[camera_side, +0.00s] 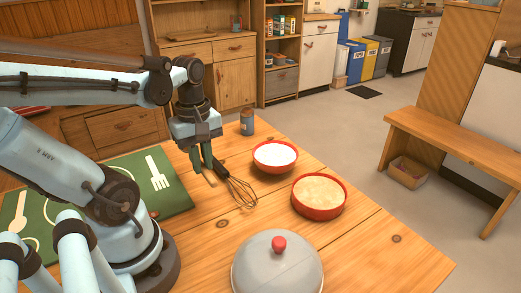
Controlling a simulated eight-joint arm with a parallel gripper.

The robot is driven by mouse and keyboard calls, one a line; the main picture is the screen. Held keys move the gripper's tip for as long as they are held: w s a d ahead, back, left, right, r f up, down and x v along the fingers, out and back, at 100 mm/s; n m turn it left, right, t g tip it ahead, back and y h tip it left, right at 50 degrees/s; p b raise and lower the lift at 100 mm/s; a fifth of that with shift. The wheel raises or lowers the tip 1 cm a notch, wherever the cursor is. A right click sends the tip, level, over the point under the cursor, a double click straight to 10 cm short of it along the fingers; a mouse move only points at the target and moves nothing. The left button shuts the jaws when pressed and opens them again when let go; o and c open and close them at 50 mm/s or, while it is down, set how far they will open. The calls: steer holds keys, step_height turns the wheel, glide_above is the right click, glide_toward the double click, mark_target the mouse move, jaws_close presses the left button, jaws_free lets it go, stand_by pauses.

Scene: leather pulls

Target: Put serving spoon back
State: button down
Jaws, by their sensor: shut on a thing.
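My gripper (207,164) points down over the wooden table, just left of the white-filled bowl. It is shut on the dark handle of a wire whisk (241,191). The whisk slants down to the right, its wire loops low over or on the tabletop; I cannot tell if they touch. I see no clear serving spoon. A green mat (178,194) bears white fork and spoon shapes that look printed, partly hidden by my arm.
A red bowl of white contents (275,155) and a red bowl of tan contents (319,194) stand to the right. A grey lid with a red knob (277,268) sits in front. A can (247,122) stands behind. The table's right front is clear. A bench (450,140) stands beyond.

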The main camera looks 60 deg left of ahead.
mark_target(209, 206)
steer(key=shift+f, duration=5.2)
steer(key=c, duration=1)
jaws_free()
steer(key=shift+r, duration=0.1)
steer(key=shift+a+r, duration=0.1)
steer(key=shift+r, duration=5.75)
steer(key=w+d+m+t, duration=0.2)
steer(key=w+d+m, duration=0.1)
steer(key=m, duration=0.3)
steer(key=w+d+r+m+t, duration=0.1)
steer(key=w+d+m+t, duration=0.1)
steer(key=m, duration=0.4)
steer(key=w+d+m+t, duration=0.3)
steer(key=w+d+m, duration=0.1)
steer(key=w+m, duration=0.1)
steer(key=shift+d+r+m, duration=0.15)
steer(key=shift+d+m, duration=0.25)
steer(key=shift+m, duration=0.1)
